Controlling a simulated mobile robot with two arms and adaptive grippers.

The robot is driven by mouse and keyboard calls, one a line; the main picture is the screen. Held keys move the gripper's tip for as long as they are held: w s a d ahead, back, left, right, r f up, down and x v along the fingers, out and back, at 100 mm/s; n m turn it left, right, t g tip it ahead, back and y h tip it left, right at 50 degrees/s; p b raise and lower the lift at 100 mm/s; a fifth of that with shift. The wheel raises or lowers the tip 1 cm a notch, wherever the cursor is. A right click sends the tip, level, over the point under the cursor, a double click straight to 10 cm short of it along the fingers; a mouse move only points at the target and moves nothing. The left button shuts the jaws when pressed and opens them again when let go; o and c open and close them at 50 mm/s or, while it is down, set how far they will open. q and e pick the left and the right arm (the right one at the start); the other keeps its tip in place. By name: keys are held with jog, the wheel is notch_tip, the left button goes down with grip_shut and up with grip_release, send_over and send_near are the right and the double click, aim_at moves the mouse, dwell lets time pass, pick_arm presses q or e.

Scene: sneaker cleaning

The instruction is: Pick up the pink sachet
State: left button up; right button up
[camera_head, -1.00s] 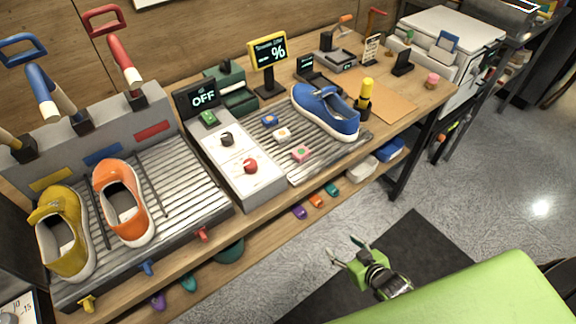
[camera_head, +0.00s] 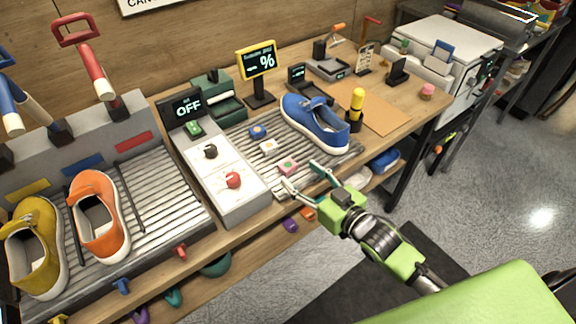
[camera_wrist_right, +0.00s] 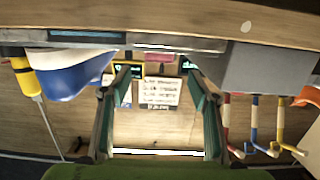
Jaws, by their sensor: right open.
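The pink sachet (camera_head: 288,166) lies on the ribbed metal tray (camera_head: 331,163), near its front edge, with a white sachet (camera_head: 268,147) and a blue sachet (camera_head: 257,131) behind it. My right gripper (camera_head: 303,173) is open and empty, with its two fingers on either side of the pink sachet's near side in the head view. I cannot tell how high its fingertips are above the tray. In the right wrist view the open fingers (camera_wrist_right: 160,80) show with nothing between them; the pink sachet cannot be made out there. My left gripper is not in view.
A blue shoe (camera_head: 315,122) stands on the tray behind my right gripper. A control box (camera_head: 222,185) with knobs is to the left. A yellow-capped bottle (camera_head: 356,108) stands to the right. Orange and yellow shoes (camera_head: 98,218) sit on the left rack.

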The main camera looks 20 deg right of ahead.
aim_at(289, 166)
jog(key=shift+x, duration=0.85)
jog(key=shift+f+p+x, duration=0.15)
jog(key=shift+p+x, duration=0.15)
jog(key=shift+x, duration=1.05)
jog(key=shift+f+p+x, duration=0.2)
jog(key=shift+p+x, duration=0.1)
jog(key=shift+x, duration=1.05)
jog(key=shift+s+d, duration=0.1)
jog(key=c, duration=1.1)
